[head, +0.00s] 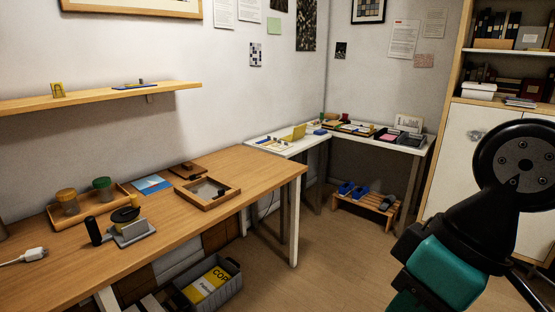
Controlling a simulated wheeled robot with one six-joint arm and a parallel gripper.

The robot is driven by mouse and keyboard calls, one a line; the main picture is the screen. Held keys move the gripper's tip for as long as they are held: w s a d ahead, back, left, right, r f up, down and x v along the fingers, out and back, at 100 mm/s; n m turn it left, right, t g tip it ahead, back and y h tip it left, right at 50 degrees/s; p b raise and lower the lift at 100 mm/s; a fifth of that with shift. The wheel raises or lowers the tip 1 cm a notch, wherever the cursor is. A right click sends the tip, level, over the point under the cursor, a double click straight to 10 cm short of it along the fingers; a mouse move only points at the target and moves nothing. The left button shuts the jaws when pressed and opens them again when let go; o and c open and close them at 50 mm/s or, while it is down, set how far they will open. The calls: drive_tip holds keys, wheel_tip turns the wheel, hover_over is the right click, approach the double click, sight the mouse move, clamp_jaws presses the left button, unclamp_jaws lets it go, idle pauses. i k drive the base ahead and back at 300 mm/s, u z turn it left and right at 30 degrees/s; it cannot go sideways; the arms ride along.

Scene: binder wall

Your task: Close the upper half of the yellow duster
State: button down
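A small yellow thing (294,132), which may be the yellow duster, is on the white table (283,148) at the back. Its visible part stands up at a slant like a raised flap. It is too small and far away to make out its lower part. My arm shows at the right edge, well to the right of the yellow thing and apart from it. The fingers of my gripper are not seen.
A wooden desk (240,164) with a wooden tray (207,193) and jars runs along the left. A low shoe bench (366,207) stands under the back table. A grey crate (215,283) is on the floor at front. The middle floor (315,255) is clear.

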sight(299, 132)
drive_tip(key=z, duration=0.2)
drive_tip(key=i, duration=3.95)
drive_tip(key=u, duration=0.25)
